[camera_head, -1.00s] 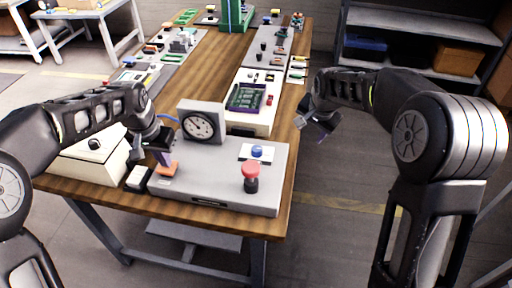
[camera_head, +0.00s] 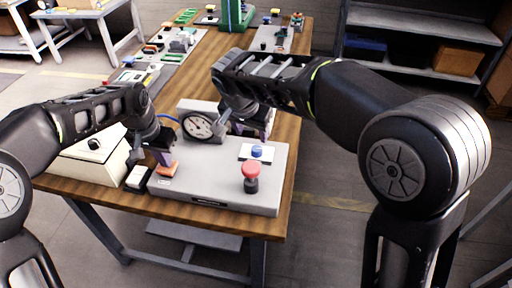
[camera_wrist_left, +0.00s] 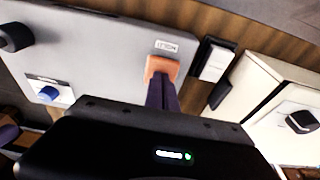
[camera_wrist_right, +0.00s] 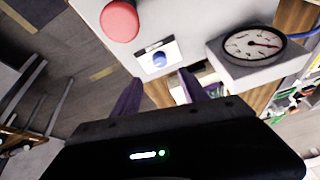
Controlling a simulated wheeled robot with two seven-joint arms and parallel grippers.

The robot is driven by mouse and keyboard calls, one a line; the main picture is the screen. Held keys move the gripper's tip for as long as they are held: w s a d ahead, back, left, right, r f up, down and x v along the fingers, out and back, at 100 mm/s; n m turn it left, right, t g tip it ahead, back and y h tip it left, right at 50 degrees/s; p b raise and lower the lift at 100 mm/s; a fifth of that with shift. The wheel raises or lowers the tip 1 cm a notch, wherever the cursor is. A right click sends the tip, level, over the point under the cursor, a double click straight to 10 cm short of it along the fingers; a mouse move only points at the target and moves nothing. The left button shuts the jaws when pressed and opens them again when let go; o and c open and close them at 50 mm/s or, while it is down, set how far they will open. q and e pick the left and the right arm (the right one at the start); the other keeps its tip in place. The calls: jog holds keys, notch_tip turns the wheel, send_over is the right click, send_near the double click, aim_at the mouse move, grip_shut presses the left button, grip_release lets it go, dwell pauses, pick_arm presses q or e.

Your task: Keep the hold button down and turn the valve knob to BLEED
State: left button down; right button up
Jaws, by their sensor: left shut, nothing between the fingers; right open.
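The orange hold button (camera_head: 168,169) is at the left end of the grey box (camera_head: 215,190), beside a HOLD label (camera_wrist_left: 167,46). My left gripper (camera_head: 163,159) is shut, with its fingertips at the orange button (camera_wrist_left: 160,68), seemingly touching it; I cannot tell how far it is pressed. The blue valve knob (camera_head: 257,151) sits on a white plate on the box's right half; its markings are too small to read. My right gripper (camera_head: 254,128) is open and empty, behind and above the knob. In the right wrist view the knob (camera_wrist_right: 159,58) is just beyond the open fingertips (camera_wrist_right: 158,88).
A red mushroom-shaped button (camera_head: 251,170) stands on the box in front of the knob. A round gauge (camera_head: 198,126) stands behind the box, close to my right gripper. A cream box (camera_head: 88,165) and a small black-and-white block (camera_head: 139,178) are on the left.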

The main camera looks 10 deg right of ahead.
aim_at(257, 149)
jog(key=x, duration=1.1)
jog(key=shift+f, duration=0.1)
jog(key=shift+c, duration=0.5)
grip_shut()
